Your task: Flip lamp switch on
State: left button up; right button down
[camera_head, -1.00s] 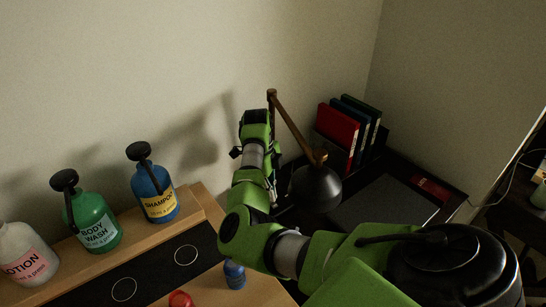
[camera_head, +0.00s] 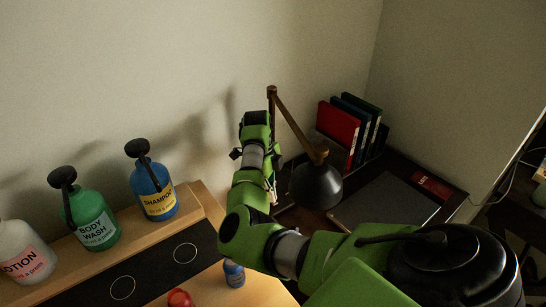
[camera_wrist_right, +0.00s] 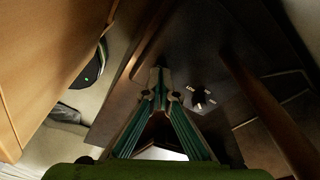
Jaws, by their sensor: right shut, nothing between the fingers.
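The desk lamp (camera_head: 316,186) has a dark round shade and a brown jointed arm, and stands on the dark desk beyond my right arm. In the right wrist view, a dark switch knob (camera_wrist_right: 200,98) sits on a lettered plate on a dark surface. My right gripper (camera_wrist_right: 161,76) is shut and empty, its fingertips just left of the knob. I cannot tell whether they touch anything. In the head view, my wrist hides the fingers and the switch. My left gripper is out of view.
Upright binders (camera_head: 345,125) stand at the back of the desk, with a flat dark panel (camera_head: 385,205) in front. A wooden counter (camera_head: 210,283) at left holds pump bottles: lotion (camera_head: 24,258), body wash (camera_head: 93,220) and shampoo (camera_head: 154,190).

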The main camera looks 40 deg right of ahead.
jog(key=shift+r+p, duration=2.7)
jog(key=shift+r, duration=0.85)
jog(key=shift+f, duration=0.1)
